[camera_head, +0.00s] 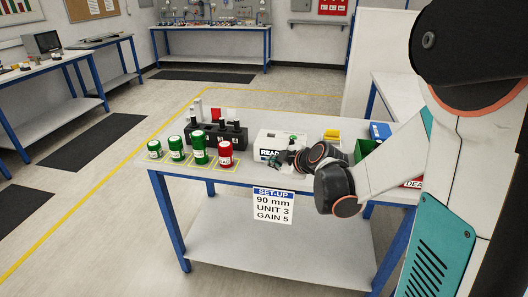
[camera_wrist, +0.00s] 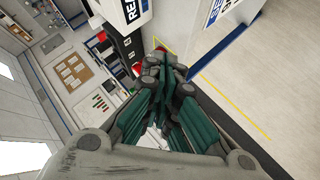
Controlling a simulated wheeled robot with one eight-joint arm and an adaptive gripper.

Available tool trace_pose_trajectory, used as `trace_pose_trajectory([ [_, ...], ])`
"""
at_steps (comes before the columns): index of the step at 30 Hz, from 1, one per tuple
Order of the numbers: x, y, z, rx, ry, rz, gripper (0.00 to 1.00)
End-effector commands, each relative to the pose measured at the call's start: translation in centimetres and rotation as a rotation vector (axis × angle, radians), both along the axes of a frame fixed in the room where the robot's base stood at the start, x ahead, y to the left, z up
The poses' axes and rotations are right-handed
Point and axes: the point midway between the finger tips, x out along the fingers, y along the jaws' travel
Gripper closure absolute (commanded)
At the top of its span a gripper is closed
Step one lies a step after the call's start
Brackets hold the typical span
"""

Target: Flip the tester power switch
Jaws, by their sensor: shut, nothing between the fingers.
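The tester appears to be the white box (camera_head: 270,143) lettered "READ" on the blue-legged table. Its front right part is hidden by my gripper (camera_head: 288,159). My gripper is shut and empty, right at the front of the box; I cannot tell whether it touches it. In the wrist view, the closed green-padded fingers (camera_wrist: 168,68) point up the picture, and a white lettered face (camera_wrist: 128,8) shows beyond them. I cannot make out the power switch in either view.
Green canisters (camera_head: 198,148) and a red canister (camera_head: 225,154) stand left of the box, before a black rack (camera_head: 215,135) of bottles. A yellow bin (camera_head: 331,135) and a green bin (camera_head: 364,150) are to the right. A "SET-UP" sign (camera_head: 273,206) hangs at the table's front edge.

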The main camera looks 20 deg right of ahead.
Motion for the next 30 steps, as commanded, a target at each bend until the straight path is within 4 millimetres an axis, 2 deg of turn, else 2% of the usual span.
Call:
trace_pose_trajectory([
  [1,0.1,-1.2,-1.9,-0.038,-0.015,0.017,1.00],
  [3,0.0,-2.4,-3.6,-0.095,-0.036,0.047,1.00],
  [6,-0.1,-3.7,-5.5,-0.162,-0.062,0.082,1.00],
  [10,-0.4,-4.8,-7.0,-0.220,-0.083,0.112,1.00],
  [14,-0.5,-5.3,-7.6,-0.248,-0.094,0.125,1.00],
  [25,-0.5,-5.3,-7.6,-0.253,-0.095,0.129,1.00],
  [30,0.2,-5.8,-7.7,-0.252,-0.095,0.128,1.00],
])
